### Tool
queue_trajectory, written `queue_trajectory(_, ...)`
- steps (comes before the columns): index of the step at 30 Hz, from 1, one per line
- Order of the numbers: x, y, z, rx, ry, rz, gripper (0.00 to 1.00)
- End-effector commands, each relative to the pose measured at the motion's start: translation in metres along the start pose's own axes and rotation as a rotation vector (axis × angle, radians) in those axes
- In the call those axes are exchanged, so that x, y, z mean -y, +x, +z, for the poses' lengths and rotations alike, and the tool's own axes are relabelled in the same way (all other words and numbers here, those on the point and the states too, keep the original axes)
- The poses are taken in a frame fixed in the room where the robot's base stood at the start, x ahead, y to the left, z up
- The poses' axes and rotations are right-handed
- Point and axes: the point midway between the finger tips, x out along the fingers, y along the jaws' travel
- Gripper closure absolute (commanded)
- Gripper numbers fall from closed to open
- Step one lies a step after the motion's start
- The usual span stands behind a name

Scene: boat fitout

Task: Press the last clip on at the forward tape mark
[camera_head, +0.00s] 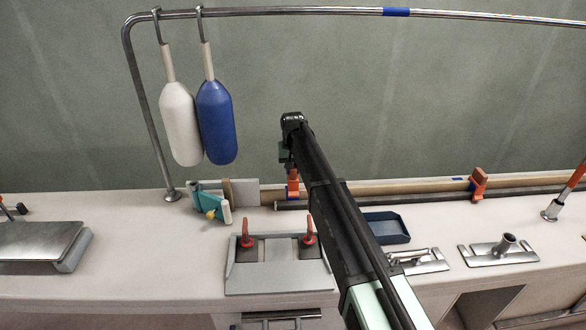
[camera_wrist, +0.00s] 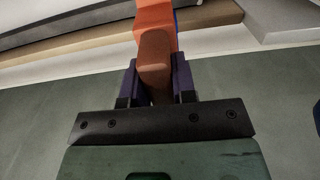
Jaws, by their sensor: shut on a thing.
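My gripper (camera_wrist: 155,85) is shut on an orange clip (camera_wrist: 155,17) by its brown handle part (camera_wrist: 154,58). In the head view my gripper (camera_head: 287,155) is above this orange clip (camera_head: 293,186), at the left end of the wooden strip (camera_head: 365,188). In the wrist view the clip overlaps the wooden strip (camera_wrist: 80,42); I cannot tell whether it is seated. A sliver of blue (camera_wrist: 176,18) shows at the clip's edge. A second orange clip (camera_head: 479,184) sits on the strip further right, beside a blue tape mark (camera_head: 457,179).
White and blue fenders (camera_head: 214,122) hang from the metal rail (camera_head: 260,11). A teal tool (camera_head: 211,205) and small boards (camera_head: 245,191) lie left of my gripper. A plate with red-handled toggles (camera_head: 278,262), a dark blue tray (camera_head: 385,228) and metal fittings (camera_head: 499,253) occupy the deck.

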Motion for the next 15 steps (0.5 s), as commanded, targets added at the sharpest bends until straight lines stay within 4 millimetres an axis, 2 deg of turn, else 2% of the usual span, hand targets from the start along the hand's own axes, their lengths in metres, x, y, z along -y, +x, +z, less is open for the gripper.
queue_trajectory(1, 0.000, 0.008, 0.000, 0.000, 0.000, 0.000, 1.00)
queue_trajectory(15, 0.000, 0.043, 0.000, 0.000, 0.000, 0.000, 1.00)
